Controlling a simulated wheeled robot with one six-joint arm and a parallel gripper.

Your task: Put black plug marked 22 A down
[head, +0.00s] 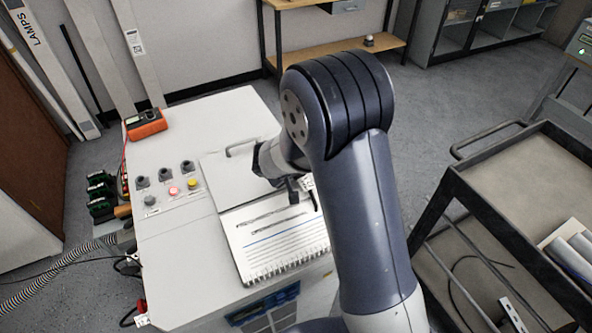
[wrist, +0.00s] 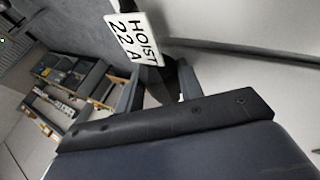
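The black plug (wrist: 162,82) is between the two fingers of my gripper (wrist: 158,88) in the wrist view. The fingers stand apart, one on each side of it, and appear closed on it. A white tag (wrist: 134,38) reading "HOIST 22 A" is by the plug, beyond the fingertips. In the head view my gripper (head: 293,188) is above the white cabinet (head: 180,255), over the lined white panel (head: 275,238). The plug is mostly hidden there by my arm. I cannot tell whether the plug touches anything beneath.
An orange meter (head: 146,124) sits at the cabinet's back left. Several knobs and buttons (head: 173,190) are on its left part. Black-and-green blocks (head: 101,196) stand left of it. A grey cart (head: 520,185) with a mostly clear top is at right.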

